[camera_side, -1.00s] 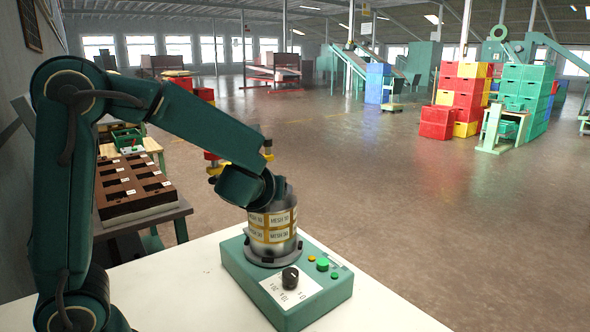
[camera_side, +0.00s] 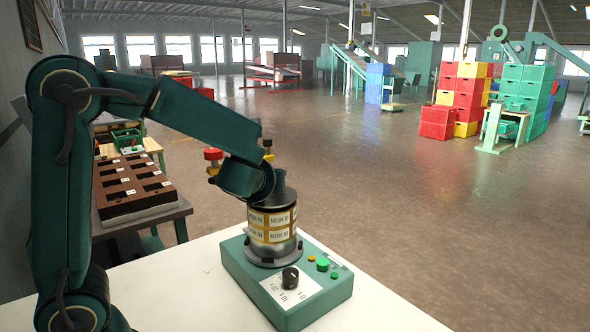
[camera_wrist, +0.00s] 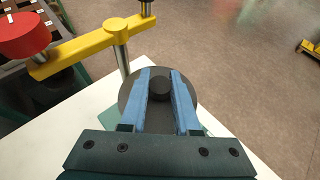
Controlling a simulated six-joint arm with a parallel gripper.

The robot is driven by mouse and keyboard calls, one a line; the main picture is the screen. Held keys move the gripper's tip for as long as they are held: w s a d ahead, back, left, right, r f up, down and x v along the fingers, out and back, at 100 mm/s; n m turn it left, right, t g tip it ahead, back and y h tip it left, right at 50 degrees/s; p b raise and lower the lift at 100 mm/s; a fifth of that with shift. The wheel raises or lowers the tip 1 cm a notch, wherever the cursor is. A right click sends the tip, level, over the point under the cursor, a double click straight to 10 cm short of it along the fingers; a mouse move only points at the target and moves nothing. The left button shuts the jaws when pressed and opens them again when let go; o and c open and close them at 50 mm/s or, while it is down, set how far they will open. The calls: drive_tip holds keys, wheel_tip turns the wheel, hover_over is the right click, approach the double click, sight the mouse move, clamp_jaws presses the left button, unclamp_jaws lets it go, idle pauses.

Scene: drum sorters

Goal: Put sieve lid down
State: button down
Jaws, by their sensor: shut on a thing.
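The sieve lid (camera_wrist: 130,95) is a dark round disc with a raised knob in its middle. In the wrist view, the two blue fingers of my gripper (camera_wrist: 161,80) are shut on that knob. In the side view, my gripper (camera_side: 279,184) points down over the sieve stack (camera_side: 272,226), which has several tan "MESH" labels. A dark disc, the lid (camera_side: 271,205), shows at the top of the stack and looks about level. I cannot tell whether it rests fully on the rim. The stack stands on a green shaker base (camera_side: 312,300) with a black dial.
A yellow clamp bar (camera_wrist: 88,48) with a red knob (camera_wrist: 24,36) and a metal post stands close beside the lid. A brown rack with pockets (camera_side: 130,188) stands on a side table at left. The white tabletop (camera_side: 190,285) is clear left of the base.

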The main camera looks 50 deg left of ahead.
wheel_tip(320, 180, up, 8)
drive_tip(key=shift+f, duration=0.1)
drive_tip(key=shift+d+r, duration=0.1)
drive_tip(key=shift+r, duration=0.25)
drive_tip(key=s+d+f+m+t+h, duration=0.25)
drive_tip(key=s+d+m+h, duration=0.2)
drive_tip(key=d, duration=0.55)
drive_tip(key=s+a+f+n+g+y, duration=0.1)
drive_tip(key=s+f+n+g+y, duration=0.1)
drive_tip(key=f, duration=0.4)
drive_tip(key=s+a+f+n+g+y, duration=0.1)
drive_tip(key=s+f+n+g+y, duration=0.2)
drive_tip(key=s+f+n+g, duration=0.2)
drive_tip(key=s+a+f+n+g+y, duration=0.1)
drive_tip(key=s+f+n+g+y, duration=0.2)
drive_tip(key=s+f+n+g, duration=0.1)
drive_tip(key=shift+s+a+f+n, duration=0.2)
drive_tip(key=shift+f+n, duration=0.1)
drive_tip(key=shift+f, duration=0.25)
drive_tip(key=shift+s+a+f+n, duration=0.15)
drive_tip(key=shift+f+n, duration=0.2)
drive_tip(key=shift+f, duration=0.2)
drive_tip(key=shift+s+a+f+n, duration=0.1)
drive_tip(key=shift+s+f+n, duration=0.15)
drive_tip(key=shift+f, duration=0.3)
drive_tip(key=shift+w+d+f, duration=0.1)
drive_tip(key=shift+f, duration=2.5)
